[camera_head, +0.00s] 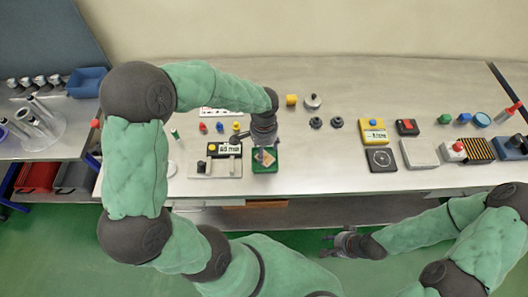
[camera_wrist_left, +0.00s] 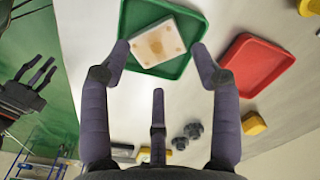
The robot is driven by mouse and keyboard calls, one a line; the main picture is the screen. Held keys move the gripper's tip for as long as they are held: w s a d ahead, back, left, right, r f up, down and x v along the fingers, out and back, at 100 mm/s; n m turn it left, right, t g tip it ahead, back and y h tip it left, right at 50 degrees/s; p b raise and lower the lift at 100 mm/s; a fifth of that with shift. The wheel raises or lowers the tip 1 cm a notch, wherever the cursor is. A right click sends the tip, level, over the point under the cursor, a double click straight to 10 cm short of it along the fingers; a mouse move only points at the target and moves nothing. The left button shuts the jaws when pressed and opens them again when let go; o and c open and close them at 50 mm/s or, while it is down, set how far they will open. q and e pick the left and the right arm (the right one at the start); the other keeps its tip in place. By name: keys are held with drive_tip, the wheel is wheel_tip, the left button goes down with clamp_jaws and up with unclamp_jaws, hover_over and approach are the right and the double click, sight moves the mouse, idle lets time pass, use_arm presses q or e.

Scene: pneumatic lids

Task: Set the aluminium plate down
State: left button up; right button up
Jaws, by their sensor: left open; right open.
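A pale square plate (camera_wrist_left: 157,42) with brownish spots lies in a green tray (camera_wrist_left: 133,72) in the left wrist view; I take it as the aluminium plate, though its material is not clear. In the head view the green tray (camera_head: 257,168) is at the table's front edge, and the plate is partly hidden by my gripper. My left gripper (camera_head: 265,152) is above the tray. In the wrist view its open fingers (camera_wrist_left: 161,52) are spread on either side of the plate's near part, without a visible grip. My right gripper (camera_head: 338,241) is open and empty, in front of the table.
A red tray (camera_wrist_left: 240,72) is beside the green one in the wrist view. Several boxes and a grey square block (camera_head: 420,153) stand to the right.

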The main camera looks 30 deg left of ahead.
use_arm(q)
wheel_tip(320, 180, up, 8)
drive_tip(key=p, duration=0.1)
drive_tip(key=shift+f, duration=0.2)
use_arm(e)
drive_tip(key=shift+r, duration=0.75)
